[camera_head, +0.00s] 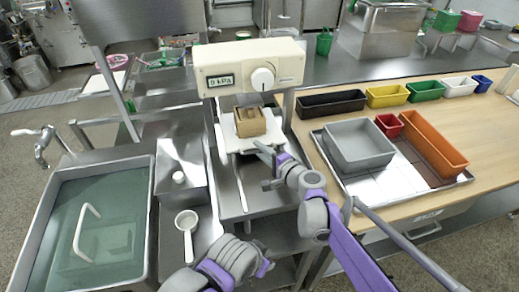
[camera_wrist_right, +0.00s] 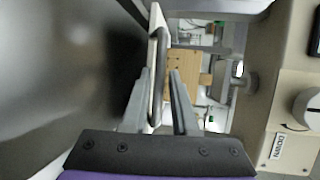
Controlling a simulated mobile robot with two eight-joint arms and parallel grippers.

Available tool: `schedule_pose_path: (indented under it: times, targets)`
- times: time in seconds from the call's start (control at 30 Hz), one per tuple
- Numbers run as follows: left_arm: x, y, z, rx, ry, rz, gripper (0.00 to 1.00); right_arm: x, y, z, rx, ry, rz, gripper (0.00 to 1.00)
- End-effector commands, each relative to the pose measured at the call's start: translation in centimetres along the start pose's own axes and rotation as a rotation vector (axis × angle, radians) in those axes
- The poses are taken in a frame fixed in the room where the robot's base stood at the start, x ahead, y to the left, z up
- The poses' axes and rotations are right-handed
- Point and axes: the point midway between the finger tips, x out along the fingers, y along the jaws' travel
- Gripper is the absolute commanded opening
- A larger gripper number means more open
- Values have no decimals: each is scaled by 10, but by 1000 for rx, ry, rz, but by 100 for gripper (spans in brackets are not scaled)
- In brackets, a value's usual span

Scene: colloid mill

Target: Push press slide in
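The press (camera_head: 250,68) has a cream head with a dial and a small display. Below the head, the white press slide (camera_head: 235,143) sticks out toward me with a wooden mould (camera_head: 250,122) on it. My right gripper (camera_head: 262,148) is at the front right of the slide. In the right wrist view, the fingers of my right gripper (camera_wrist_right: 160,75) stand apart on either side of a grey bar (camera_wrist_right: 161,50) along the white slide edge (camera_wrist_right: 153,20). A gap shows between bar and right finger. The wooden mould (camera_wrist_right: 182,73) is beyond the fingertips. My left gripper is out of view.
A water-filled sink (camera_head: 95,225) and a white ladle (camera_head: 187,225) are on the left. On the right, a wooden table holds a tray (camera_head: 375,192) with grey, red and orange bins. Several coloured bins line its back. Steel surface lies below the slide.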

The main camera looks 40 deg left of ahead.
Motion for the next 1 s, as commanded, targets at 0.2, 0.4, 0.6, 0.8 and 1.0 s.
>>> schedule_pose_path:
  times: [0.2,0.4,0.6,0.8,1.0]
  targets:
    - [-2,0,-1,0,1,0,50,-39,-1,-1,0,3,0,27]
    - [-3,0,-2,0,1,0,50,-77,0,-1,1,3,0,27]
    - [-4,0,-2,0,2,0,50,-99,0,-1,1,2,0,27]
    - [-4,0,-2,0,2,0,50,-102,0,-1,1,1,0,27]
    - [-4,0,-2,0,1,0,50,-102,0,-1,1,1,0,27]
